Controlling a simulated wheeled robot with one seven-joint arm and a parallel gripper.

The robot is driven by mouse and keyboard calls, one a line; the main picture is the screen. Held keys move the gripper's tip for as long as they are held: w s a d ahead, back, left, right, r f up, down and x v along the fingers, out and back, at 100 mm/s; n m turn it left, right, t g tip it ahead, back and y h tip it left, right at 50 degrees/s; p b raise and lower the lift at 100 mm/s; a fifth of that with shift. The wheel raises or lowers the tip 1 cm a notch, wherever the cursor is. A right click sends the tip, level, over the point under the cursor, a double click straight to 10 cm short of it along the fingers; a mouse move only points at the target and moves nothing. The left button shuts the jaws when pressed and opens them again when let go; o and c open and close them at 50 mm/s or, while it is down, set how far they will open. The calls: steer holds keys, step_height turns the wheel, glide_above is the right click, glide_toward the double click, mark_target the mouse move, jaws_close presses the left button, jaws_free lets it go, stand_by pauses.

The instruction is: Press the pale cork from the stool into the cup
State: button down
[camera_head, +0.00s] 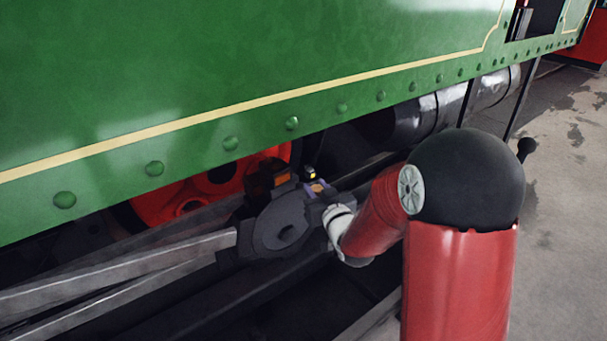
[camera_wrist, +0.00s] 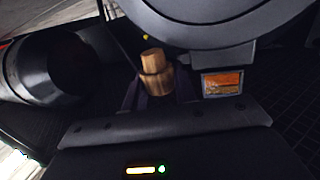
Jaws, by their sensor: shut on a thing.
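The pale cork (camera_wrist: 155,78) is tan, with a narrower top and a wider body. It stands between the fingers of my gripper (camera_wrist: 158,98) in the wrist view, and the gripper is shut on it. In the head view my gripper (camera_head: 318,189) is small and dark, beside the round dark rod end under the tram; a tan patch between its fingers looks like the cork. No cup can be made out surely: a dark square fitting with an orange face (camera_wrist: 222,83) is right of the cork, apart from it. The stool is not in view.
The green tram side (camera_head: 190,90) overhangs the gripper. The round rod end (camera_head: 284,221) with its grey rods (camera_head: 130,270) is close by on the left, and a red wheel (camera_head: 190,200) is behind. A dark cylinder (camera_head: 440,115) lies beyond. Bare floor (camera_head: 565,220) is at right.

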steer(key=s+a+r+n+y+b, duration=0.1)
steer(key=s+a+r, duration=0.15)
steer(key=r, duration=0.35)
steer(key=s+a+r+y+b, duration=0.1)
steer(key=s+a+r+b, duration=0.1)
steer(key=s+r, duration=0.25)
steer(key=shift+g, duration=0.3)
steer(key=shift+a+r+p+x, duration=0.1)
steer(key=shift+a+r+x, duration=0.1)
steer(key=shift+x, duration=1.55)
steer(key=shift+a+r+p+x, duration=0.1)
steer(key=shift+r+x, duration=0.05)
steer(key=shift+x, duration=1.6)
steer(key=shift+a+r+p+x, duration=0.1)
steer(key=shift+a+r+x, duration=0.1)
steer(key=shift+x, duration=1.55)
steer(key=shift+s+d+f+b, duration=0.1)
steer(key=shift+s+f+b, duration=0.1)
steer(key=shift+f+b, duration=0.45)
steer(key=shift+r, duration=0.1)
steer(key=shift+s+b, duration=0.1)
steer(key=shift+b, duration=0.55)
steer(key=shift+f+b, duration=0.95)
steer(key=shift+b, duration=0.35)
steer(key=c, duration=1)
jaws_free()
steer(key=shift+c, duration=0.2)
